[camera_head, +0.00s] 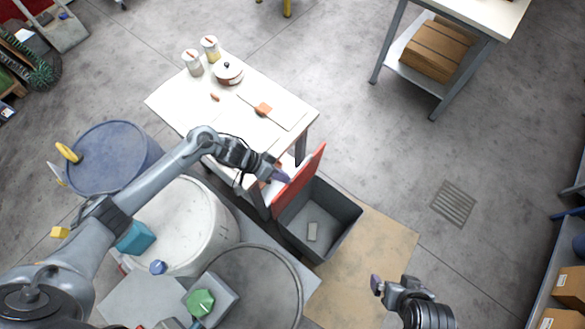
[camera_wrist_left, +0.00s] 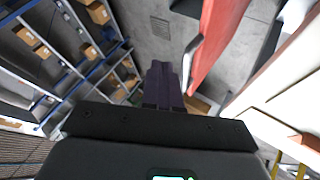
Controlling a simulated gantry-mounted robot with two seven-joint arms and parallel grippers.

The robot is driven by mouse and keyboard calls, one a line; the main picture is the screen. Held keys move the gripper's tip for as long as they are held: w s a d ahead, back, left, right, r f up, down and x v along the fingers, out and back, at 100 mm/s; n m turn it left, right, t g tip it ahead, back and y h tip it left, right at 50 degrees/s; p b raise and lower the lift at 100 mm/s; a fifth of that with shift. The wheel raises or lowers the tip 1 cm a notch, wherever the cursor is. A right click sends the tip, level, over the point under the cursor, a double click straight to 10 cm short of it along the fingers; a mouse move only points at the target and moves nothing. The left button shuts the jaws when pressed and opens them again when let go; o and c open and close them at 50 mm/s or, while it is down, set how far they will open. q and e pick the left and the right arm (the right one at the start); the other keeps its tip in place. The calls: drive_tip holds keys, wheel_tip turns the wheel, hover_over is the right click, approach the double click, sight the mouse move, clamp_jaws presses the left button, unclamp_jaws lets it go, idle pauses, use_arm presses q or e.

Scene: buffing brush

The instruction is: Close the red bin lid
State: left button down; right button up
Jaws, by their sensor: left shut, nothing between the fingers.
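My left gripper (camera_head: 282,174) is shut and empty, close behind the lid on the table side. In the left wrist view, the shut fingers (camera_wrist_left: 164,84) are just left of the red lid (camera_wrist_left: 217,40); I cannot tell whether they touch it. My right gripper (camera_head: 377,286) is at the lower right, clear of the bin; its jaw opening cannot be made out.
Large drums (camera_head: 180,225) stand under my left arm. A floor drain (camera_head: 453,203) lies to the right.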

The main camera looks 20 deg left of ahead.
use_arm(q)
drive_tip(key=w+a+y+b, duration=0.1)
drive_tip(key=w+a+b, duration=0.4)
drive_tip(key=w+a, duration=0.35)
drive_tip(key=d+f, duration=0.6)
drive_tip(key=d, duration=0.2)
drive_tip(key=shift+w+d, duration=0.2)
drive_tip(key=shift+d, duration=0.15)
use_arm(e)
wheel_tip(320, 180, down, 6)
drive_tip(key=shift+f, duration=0.15)
use_arm(q)
drive_tip(key=shift+p, duration=0.3)
use_arm(e)
drive_tip(key=shift+w+a, duration=0.1)
